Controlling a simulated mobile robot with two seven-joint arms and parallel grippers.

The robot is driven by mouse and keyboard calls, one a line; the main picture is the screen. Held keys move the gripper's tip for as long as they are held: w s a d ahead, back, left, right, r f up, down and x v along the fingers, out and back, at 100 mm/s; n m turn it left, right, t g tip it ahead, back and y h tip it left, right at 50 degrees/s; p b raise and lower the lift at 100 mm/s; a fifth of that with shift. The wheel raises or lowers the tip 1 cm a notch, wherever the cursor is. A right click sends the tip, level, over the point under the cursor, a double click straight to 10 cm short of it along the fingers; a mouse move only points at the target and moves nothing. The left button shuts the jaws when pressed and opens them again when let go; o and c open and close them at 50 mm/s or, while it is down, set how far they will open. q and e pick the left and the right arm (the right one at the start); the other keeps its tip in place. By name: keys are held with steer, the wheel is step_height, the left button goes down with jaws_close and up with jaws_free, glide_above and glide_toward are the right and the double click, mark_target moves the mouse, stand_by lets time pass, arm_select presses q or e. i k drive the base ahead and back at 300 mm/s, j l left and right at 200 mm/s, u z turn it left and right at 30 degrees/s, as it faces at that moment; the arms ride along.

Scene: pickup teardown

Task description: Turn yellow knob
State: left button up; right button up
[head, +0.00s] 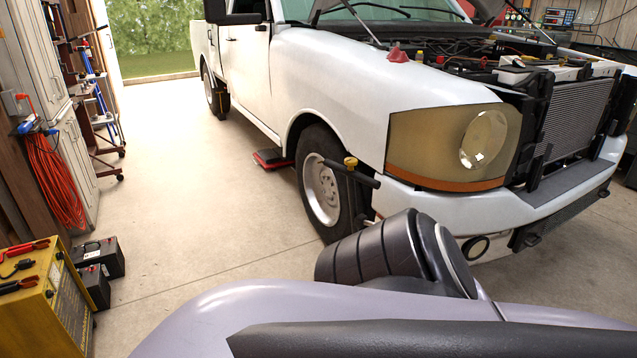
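A small yellow knob (351,162) sits on top of a dark upright post with a black bar (345,173) across it, beside the truck's front wheel (325,185). The lower part of the post is partly hidden by the wheel area and my own body. Another small yellow cap (420,56) shows in the open engine bay. Parts of my own body fill the bottom of the head view. Neither of my grippers is in view.
The white pickup (330,75) stands with its hood up. A red and black jack-like thing (272,159) lies by its side. The concrete floor between is clear.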

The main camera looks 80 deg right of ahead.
mark_target(350, 162)
steer(key=z, duration=3.1)
